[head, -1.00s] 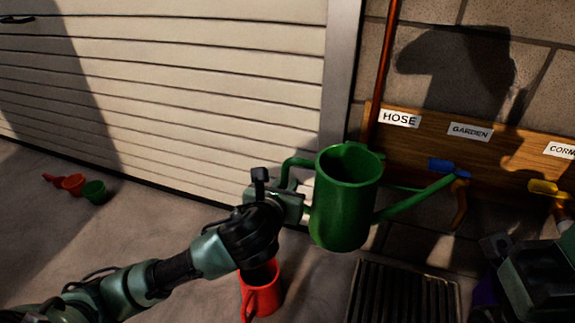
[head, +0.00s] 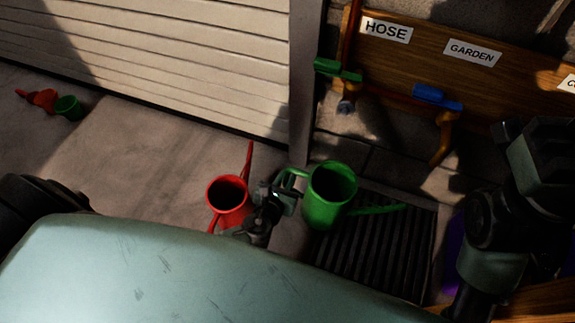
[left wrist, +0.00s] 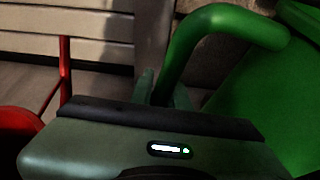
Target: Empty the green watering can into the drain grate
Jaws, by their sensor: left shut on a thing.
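The green watering can (head: 322,212) is near the middle of the head view, upright or nearly so, with its spout pointing right over the drain grate (head: 420,240). My left gripper (head: 288,192) is shut on the can's handle at its left side. In the left wrist view the handle (left wrist: 222,28) rises from between the fingers (left wrist: 165,92), with the can's body (left wrist: 275,95) at right. The can hides part of the grate. Whether liquid is in the can cannot be told. My right arm shows at the right of the head view; its fingertips cannot be made out.
A red watering can (head: 228,212) stands on the floor just left of my left gripper. A wooden board (head: 420,45) with labels and taps (head: 436,97) is on the wall behind. A slatted door (head: 170,60) fills the back left.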

